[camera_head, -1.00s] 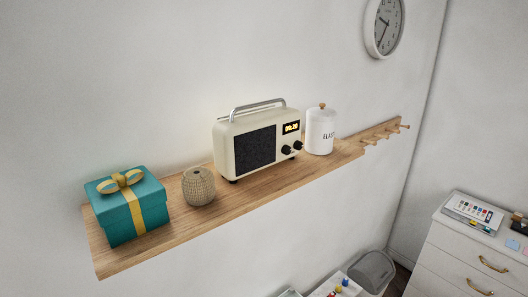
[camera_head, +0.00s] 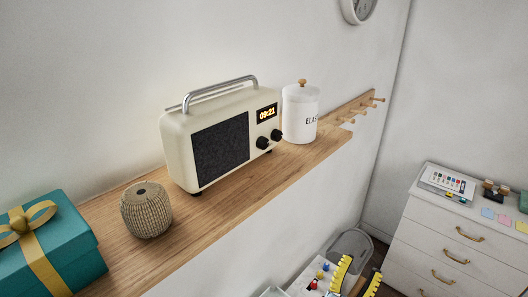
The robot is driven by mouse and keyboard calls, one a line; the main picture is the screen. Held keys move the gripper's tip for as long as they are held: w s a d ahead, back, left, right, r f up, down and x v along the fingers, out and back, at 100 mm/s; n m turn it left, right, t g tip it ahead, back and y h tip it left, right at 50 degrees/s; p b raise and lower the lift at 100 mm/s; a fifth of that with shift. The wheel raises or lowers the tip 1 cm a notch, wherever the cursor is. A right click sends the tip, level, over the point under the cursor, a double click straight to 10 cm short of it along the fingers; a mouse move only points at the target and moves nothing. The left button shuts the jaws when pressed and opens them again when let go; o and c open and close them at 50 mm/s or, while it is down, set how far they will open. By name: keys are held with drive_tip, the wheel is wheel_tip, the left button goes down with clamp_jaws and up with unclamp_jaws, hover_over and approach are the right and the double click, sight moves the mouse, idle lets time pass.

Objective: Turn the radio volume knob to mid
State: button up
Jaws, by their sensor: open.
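The cream radio (camera_head: 185,127) stands on the wooden shelf, with a dark speaker grille and a silver handle. Its lit display (camera_head: 266,114) reads 09:21. Below the display are two black knobs, a left knob (camera_head: 262,142) and a right knob (camera_head: 276,135). I cannot tell which sets the volume, and their pointer positions are too small to read. My gripper (camera_head: 362,265) shows at the bottom edge as two yellow ribbed fingers, apart and with nothing seen between them. It is below and to the right of the radio, away from the knobs.
On the shelf (camera_head: 240,196) are a teal gift box (camera_head: 80,240), a woven round pot (camera_head: 146,212) and a white lidded canister (camera_head: 300,118) close right of the radio. Wooden pegs (camera_head: 366,107) stick out beyond. A white drawer cabinet (camera_head: 430,235) stands right. The shelf before the knobs is clear.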

sight(266, 145)
drive_tip(key=w+d+r+n+y+b, duration=0.25)
drive_tip(key=w+d+r+y, duration=0.35)
drive_tip(key=w, duration=0.3)
drive_tip(key=w+r+n+t+y+b, duration=0.2)
drive_tip(key=w+r+n+t+y, duration=0.1)
drive_tip(key=r+n+y, duration=0.7)
drive_tip(key=s+a+r+n+g+y+b, duration=0.2)
drive_tip(key=s+a+r+n+g+y, duration=0.25)
drive_tip(key=a+r+n+y, duration=0.5)
drive_tip(key=s+a+n+g+y, duration=0.3)
drive_tip(key=s+a+n+g, duration=0.25)
drive_tip(key=s+n, duration=0.35)
drive_tip(key=x, duration=0.5)
drive_tip(key=p+x, duration=0.1)
drive_tip(key=x, duration=0.5)
drive_tip(key=p+x, duration=0.1)
drive_tip(key=x, duration=0.4)
drive_tip(key=shift+a+r, duration=0.4)
drive_tip(key=shift+a, duration=0.05)
drive_tip(key=shift+w+a+f, duration=0.1)
drive_tip(key=shift+w+a, duration=0.35)
drive_tip(key=shift+w, duration=0.05)
